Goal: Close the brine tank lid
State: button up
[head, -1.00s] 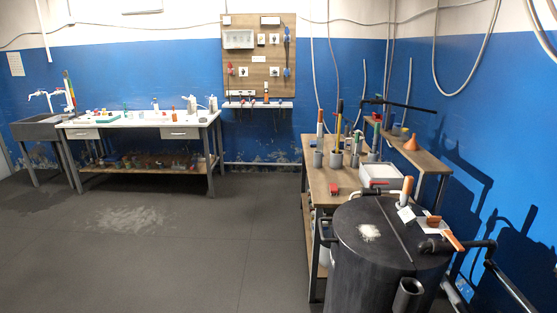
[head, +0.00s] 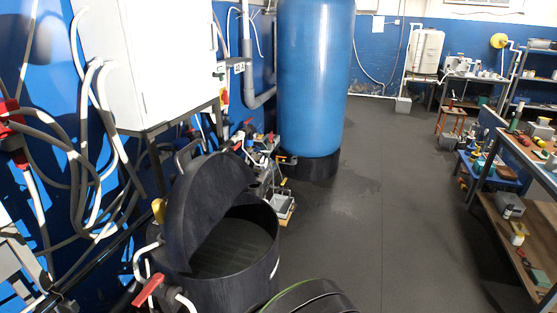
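The brine tank (head: 240,292) is a black round tub at the lower middle of the head view. Its black lid (head: 208,212) stands open, tilted up steeply on the left side of the rim. A dark loop handle shows at the lid's upper left. The right part of the tank's mouth is open, and its dark inside shows. I cannot tell how full it is. My gripper is not in view.
A white cabinet (head: 150,60) on a stand and hanging hoses fill the left. A red-handled valve (head: 148,290) is beside the tank. A tall blue vessel (head: 315,80) stands behind. A cluttered workbench (head: 510,215) is at right. The middle floor is clear.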

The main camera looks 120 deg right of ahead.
aim_at(204, 190)
jog(key=z, duration=3.55)
